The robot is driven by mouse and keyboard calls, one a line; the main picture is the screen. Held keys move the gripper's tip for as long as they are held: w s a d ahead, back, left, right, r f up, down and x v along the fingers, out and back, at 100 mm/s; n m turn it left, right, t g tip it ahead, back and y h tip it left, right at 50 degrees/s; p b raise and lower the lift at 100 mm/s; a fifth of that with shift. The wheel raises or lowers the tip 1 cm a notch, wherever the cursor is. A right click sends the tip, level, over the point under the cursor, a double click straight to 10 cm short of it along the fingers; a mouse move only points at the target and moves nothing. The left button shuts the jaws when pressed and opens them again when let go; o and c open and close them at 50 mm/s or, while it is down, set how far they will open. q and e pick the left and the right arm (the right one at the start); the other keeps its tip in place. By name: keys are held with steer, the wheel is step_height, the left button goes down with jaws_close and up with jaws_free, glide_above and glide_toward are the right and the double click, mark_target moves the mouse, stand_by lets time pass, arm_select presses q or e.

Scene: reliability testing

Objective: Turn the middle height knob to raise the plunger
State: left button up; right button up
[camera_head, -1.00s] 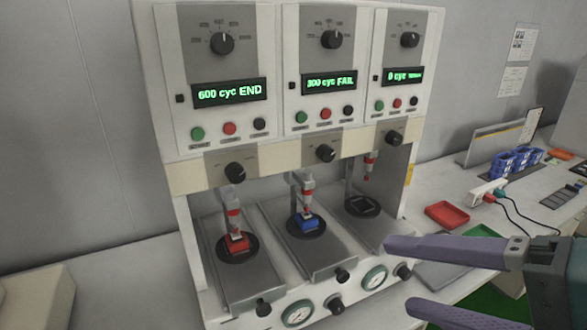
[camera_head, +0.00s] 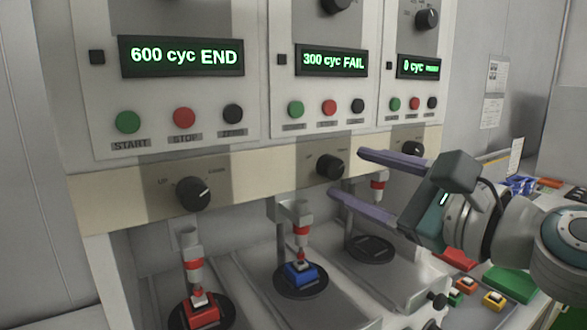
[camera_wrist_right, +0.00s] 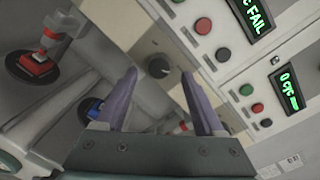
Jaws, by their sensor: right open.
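The middle height knob (camera_head: 329,166) is a black dial on the beige strip below the middle "300 cyc FAIL" display. My right gripper (camera_head: 346,173) is open, with its purple fingers pointing left at this knob, one finger higher and one lower. In the right wrist view the knob (camera_wrist_right: 158,67) shows beyond and between the two fingertips (camera_wrist_right: 160,73), with no clear contact. The middle plunger (camera_head: 300,238), with a red band, stands over a blue switch (camera_head: 301,273) on a round black pad. My left gripper is not in view.
The left height knob (camera_head: 193,194) and right height knob (camera_head: 413,149) sit on the same strip. A red switch (camera_head: 200,311) is under the left plunger (camera_head: 194,262). Start and stop buttons line the panel above. Trays and small parts lie at the right.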

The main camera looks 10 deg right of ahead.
mark_target(331, 168)
steer(key=shift+x, duration=1.5)
steer(key=shift+c, duration=0.3)
jaws_close()
